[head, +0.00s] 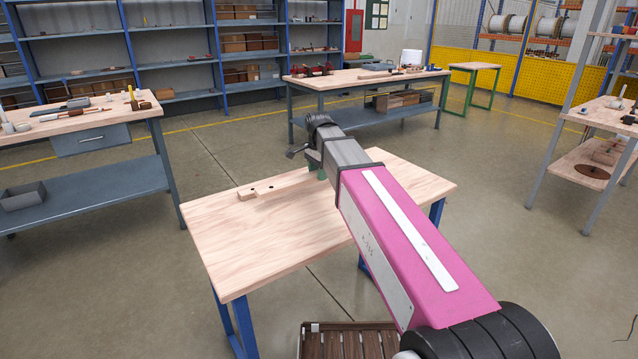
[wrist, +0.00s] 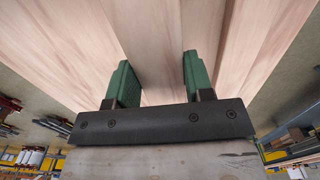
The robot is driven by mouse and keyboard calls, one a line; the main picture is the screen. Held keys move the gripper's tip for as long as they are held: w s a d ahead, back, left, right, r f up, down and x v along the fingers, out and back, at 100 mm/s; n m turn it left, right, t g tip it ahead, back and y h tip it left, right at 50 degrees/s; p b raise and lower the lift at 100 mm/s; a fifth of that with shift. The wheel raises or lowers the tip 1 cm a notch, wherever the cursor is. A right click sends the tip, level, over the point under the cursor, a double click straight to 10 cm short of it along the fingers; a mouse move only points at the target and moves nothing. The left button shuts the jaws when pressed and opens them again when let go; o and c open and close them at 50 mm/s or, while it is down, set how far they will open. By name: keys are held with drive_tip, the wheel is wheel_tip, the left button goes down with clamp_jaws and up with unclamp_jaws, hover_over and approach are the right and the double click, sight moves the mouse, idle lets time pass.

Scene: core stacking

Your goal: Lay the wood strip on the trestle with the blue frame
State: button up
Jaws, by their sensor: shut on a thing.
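The trestle with the blue frame (head: 260,250) has a pale wood top and stands right in front of me. The wood strip (head: 272,187) is pale, with dark holes near its left end. It lies on or just above the far part of the trestle's top; I cannot tell if it touches. My gripper (head: 321,174) is shut on the strip's right part, which my arm partly hides. In the wrist view the green fingers (wrist: 158,82) stand on both sides of the strip (wrist: 155,45), with the pale top (wrist: 60,45) behind it.
A slatted brown wooden thing (head: 345,341) stands low at the near edge. A green-framed table (head: 474,67) stands far back. A long workbench (head: 340,80) is behind the trestle, another bench (head: 80,122) at left. The trestle's near left top is bare.

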sight(319, 189)
drive_tip(key=shift+w+d+f, duration=0.15)
drive_tip(key=shift+w+f, duration=0.1)
drive_tip(key=shift+f, duration=1.9)
drive_tip(key=shift+f, duration=0.2)
drive_tip(key=o, duration=1.2)
drive_tip(key=shift+r, duration=0.15)
wheel_tip(319, 189, up, 12)
drive_tip(key=shift+r, duration=0.1)
